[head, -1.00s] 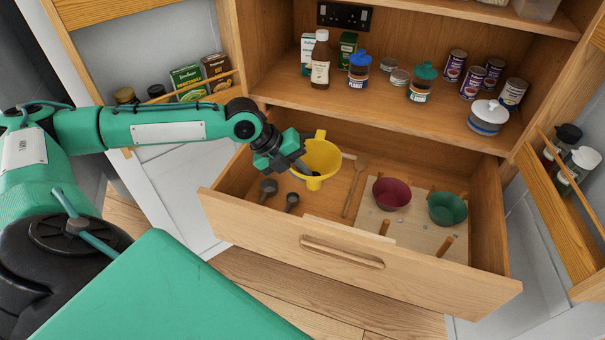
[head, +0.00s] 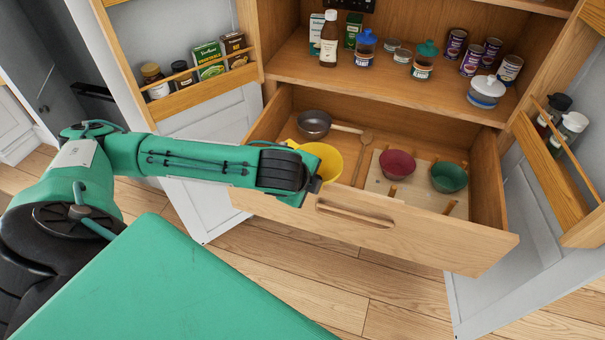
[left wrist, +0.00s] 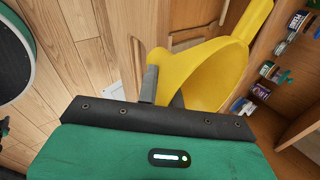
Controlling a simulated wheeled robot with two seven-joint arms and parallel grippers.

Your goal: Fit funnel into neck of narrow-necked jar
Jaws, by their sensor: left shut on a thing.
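The yellow funnel (head: 325,158) is held over the front left of the open drawer, its wide mouth facing up in the head view. It also shows large in the left wrist view (left wrist: 225,75). My left gripper (left wrist: 158,88) is shut on the funnel's edge; one grey finger shows against it, and the other is mostly hidden. In the head view the wrist covers the fingers. Jars with a blue lid (head: 365,48) and a green lid (head: 424,60) stand on the shelf beside a brown bottle (head: 329,40). I cannot tell which is the narrow-necked jar. My right gripper is out of view.
The open drawer (head: 375,218) holds a grey pan (head: 314,123), a wooden spoon (head: 363,155), a red bowl (head: 397,164) and a green bowl (head: 448,176). Tins (head: 471,60) and a lidded white pot (head: 486,92) stand on the shelf's right. Door racks (head: 205,90) flank both sides.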

